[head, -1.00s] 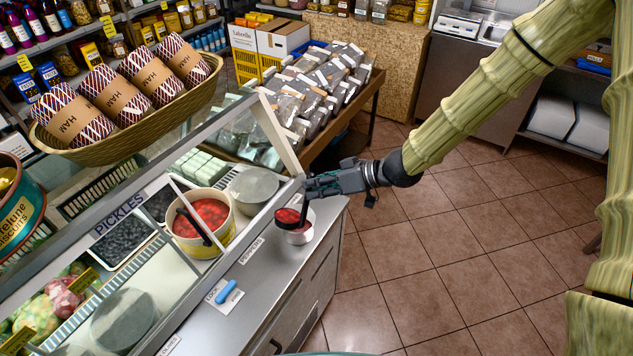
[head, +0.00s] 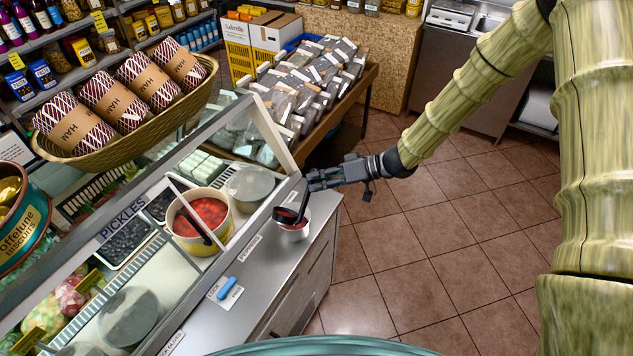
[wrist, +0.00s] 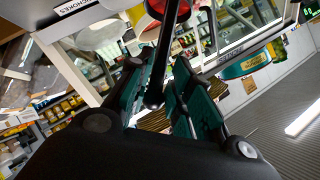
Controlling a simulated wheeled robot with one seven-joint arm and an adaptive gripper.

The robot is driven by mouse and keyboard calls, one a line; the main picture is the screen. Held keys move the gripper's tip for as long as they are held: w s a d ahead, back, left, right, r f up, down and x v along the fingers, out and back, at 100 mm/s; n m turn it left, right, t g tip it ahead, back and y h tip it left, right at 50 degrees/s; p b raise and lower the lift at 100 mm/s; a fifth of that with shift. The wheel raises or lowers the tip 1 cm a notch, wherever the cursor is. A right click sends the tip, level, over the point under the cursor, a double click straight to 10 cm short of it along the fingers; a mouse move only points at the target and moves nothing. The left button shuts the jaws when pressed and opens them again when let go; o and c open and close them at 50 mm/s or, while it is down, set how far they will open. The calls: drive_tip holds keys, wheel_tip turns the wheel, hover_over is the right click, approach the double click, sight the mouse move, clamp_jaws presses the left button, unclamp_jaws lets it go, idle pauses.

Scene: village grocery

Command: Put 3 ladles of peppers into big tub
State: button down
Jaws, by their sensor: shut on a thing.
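My gripper (head: 310,182) is shut on the upright handle of a black ladle (head: 286,216), at the counter's far end. The ladle's bowl is tilted over a white tub (head: 294,238) on the counter. Red shows in the tub. In the wrist view the dark handle (wrist: 164,60) stands between my gripper's fingers (wrist: 158,92). A larger cream and yellow bucket (head: 199,246) of red peppers (head: 209,211) sits in the display case, with a dark handle lying across it. How much is left in the ladle is hard to see.
The case's slanted glass frame (head: 262,135) rises beside my gripper. A grey round lid (head: 252,184) is behind the bucket. A blue-handled item (head: 227,287) lies on the near counter. Tiled floor (head: 430,250) at right is open.

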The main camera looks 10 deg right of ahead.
drive_tip(key=shift+w+d+f+m+g+y, duration=0.35)
drive_tip(key=shift+w+d+f+m+y, duration=0.25)
drive_tip(key=shift+w+f, duration=0.2)
drive_tip(key=shift+w+d+f+m+g+y, duration=0.35)
drive_tip(key=shift+w+d+f+m+y, duration=0.15)
drive_tip(key=shift+w+f+m, duration=0.25)
drive_tip(key=shift+w, duration=0.1)
